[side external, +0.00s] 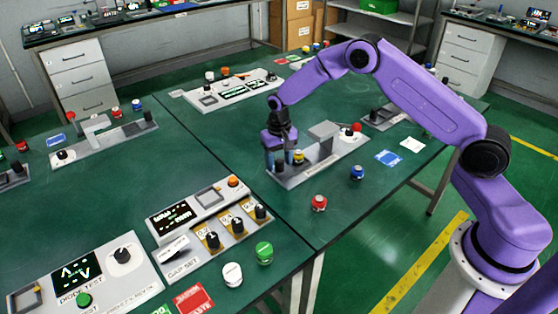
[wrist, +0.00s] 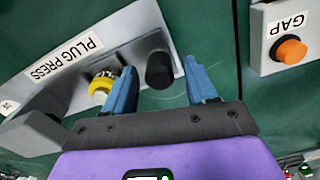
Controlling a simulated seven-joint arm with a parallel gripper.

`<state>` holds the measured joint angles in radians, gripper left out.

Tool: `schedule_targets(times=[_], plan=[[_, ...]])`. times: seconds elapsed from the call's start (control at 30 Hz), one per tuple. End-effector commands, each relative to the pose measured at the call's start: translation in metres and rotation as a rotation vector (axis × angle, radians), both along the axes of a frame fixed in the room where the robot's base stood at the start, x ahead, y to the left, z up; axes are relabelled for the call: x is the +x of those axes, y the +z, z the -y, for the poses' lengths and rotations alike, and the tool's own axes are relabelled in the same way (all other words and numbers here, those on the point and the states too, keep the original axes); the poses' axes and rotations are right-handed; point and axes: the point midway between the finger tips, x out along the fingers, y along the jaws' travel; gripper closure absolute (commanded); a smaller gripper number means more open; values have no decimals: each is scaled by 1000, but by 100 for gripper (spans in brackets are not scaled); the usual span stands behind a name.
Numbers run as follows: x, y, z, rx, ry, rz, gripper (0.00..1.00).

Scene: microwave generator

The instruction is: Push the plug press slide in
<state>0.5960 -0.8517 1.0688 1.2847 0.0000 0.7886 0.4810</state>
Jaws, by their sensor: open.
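The plug press is a long light-grey panel (side external: 325,160) on the green table; its "PLUG PRESS" label (wrist: 62,58) reads in the wrist view. A black cylinder (wrist: 159,70) stands near one end of the panel. Beside it is a yellow-ringed white piece (wrist: 103,84), also visible in the side view (side external: 298,156). I cannot tell which part is the slide. My gripper (side external: 281,165) is over that end of the panel, pointing down. Its blue fingers (wrist: 163,72) are open, with the black cylinder appearing between them; contact is unclear.
A grey block (side external: 322,131) rises from the panel's middle, with a red button (side external: 357,126) at its far end. Loose red (side external: 319,203) and blue (side external: 357,173) buttons lie in front. Another panel has an orange button marked GAP (wrist: 290,50). Bare table lies between.

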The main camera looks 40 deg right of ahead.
Motion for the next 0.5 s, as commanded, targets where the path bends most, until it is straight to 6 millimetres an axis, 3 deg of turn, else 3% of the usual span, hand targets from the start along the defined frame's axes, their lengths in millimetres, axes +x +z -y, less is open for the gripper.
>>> schedule_targets(times=[0.33, 0.5], plan=[[0, -3, 0, 1, 0, 1, 43], [0, -3, 0, 1, 1, 1, 99]])
